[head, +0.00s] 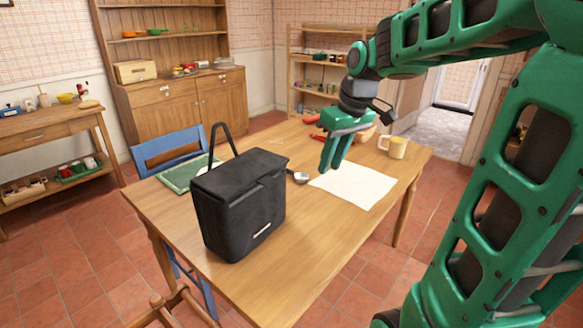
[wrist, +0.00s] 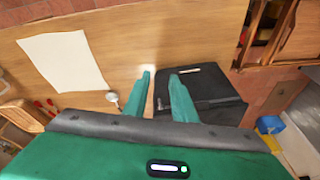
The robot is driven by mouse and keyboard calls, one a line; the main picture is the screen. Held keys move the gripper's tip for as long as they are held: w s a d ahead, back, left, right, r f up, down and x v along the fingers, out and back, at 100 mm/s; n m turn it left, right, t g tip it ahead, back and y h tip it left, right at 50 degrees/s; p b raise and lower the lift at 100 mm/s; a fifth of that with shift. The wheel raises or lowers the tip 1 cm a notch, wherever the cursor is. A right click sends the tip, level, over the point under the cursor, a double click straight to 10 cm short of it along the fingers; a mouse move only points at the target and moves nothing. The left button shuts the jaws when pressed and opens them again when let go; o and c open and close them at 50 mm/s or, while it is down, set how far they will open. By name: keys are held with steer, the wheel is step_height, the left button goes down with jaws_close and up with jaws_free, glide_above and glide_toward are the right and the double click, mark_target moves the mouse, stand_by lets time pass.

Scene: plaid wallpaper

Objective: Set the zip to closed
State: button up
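A black box-shaped bag (head: 238,205) stands upright on the wooden table, with its lid down and its handle (head: 221,140) raised. A small pale strip (head: 262,230) is low on its front. I cannot make out the zip or how far it is closed. The bag also shows in the wrist view (wrist: 212,88), partly behind one finger. My gripper (head: 329,163) is above the table, to the right of the bag and apart from it. Its two fingers are parted with nothing between them, as the wrist view (wrist: 160,76) shows.
A blue chair (head: 170,147) stands at the far left edge. The table's front right is clear.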

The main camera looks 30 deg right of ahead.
mark_target(291, 170)
steer(key=w+a+r+n+t, duration=0.1)
steer(key=w+r+n, duration=0.1)
steer(key=w, duration=0.3)
steer(key=w+a+r+n, duration=0.1)
steer(key=w+n, duration=0.1)
steer(key=w, duration=0.2)
steer(key=shift+y, duration=0.5)
steer(key=x, duration=1)
steer(key=shift+w+d+f, duration=0.15)
steer(key=shift+w+f, duration=0.1)
steer(key=shift+f, duration=0.1)
jaws_close()
